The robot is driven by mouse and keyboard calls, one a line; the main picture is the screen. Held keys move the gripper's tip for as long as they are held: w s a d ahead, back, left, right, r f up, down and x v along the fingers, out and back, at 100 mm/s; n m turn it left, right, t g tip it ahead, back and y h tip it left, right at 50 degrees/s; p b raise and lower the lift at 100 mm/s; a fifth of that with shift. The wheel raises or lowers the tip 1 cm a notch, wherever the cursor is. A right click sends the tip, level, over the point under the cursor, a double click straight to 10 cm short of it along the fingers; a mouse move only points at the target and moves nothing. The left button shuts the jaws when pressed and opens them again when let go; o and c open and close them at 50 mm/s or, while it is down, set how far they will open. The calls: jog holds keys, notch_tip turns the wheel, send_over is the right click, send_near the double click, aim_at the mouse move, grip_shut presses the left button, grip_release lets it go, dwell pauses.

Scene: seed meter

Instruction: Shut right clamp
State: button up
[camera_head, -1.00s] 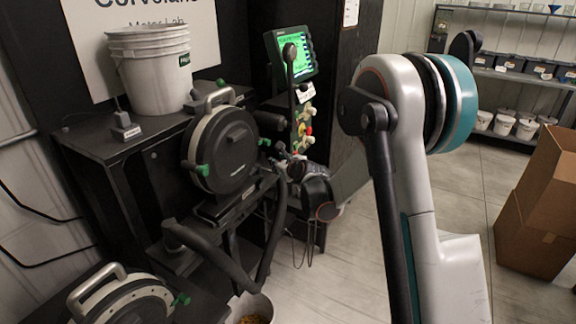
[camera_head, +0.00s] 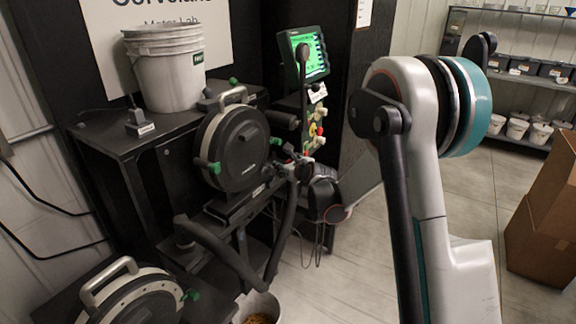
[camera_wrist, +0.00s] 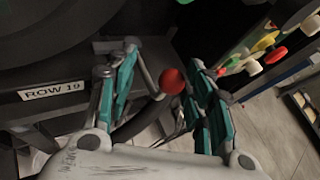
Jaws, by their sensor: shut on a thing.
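The seed meter (camera_head: 240,148) is a round dark unit with a grey rim and a carry handle, standing upright on a black stand. Its right clamp (camera_head: 275,141) shows as a small green knob at the right rim; my gripper (camera_head: 297,168) is just right of and below it. In the wrist view my gripper (camera_wrist: 165,75) has a red ball knob (camera_wrist: 172,82) between its teal-padded fingers and is shut on it. What the knob belongs to is hidden.
A second meter (camera_head: 128,296) sits at lower left. A bucket stack (camera_head: 168,75) stands above. A bucket with seed (camera_head: 257,309) is below. The green-screened monitor (camera_head: 304,56) and knob panel (camera_head: 314,132) are close behind the gripper. Cardboard boxes (camera_head: 540,235) stand right on open floor.

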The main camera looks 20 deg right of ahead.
jog(key=v, duration=1.2)
jog(key=shift+s+f, duration=0.15)
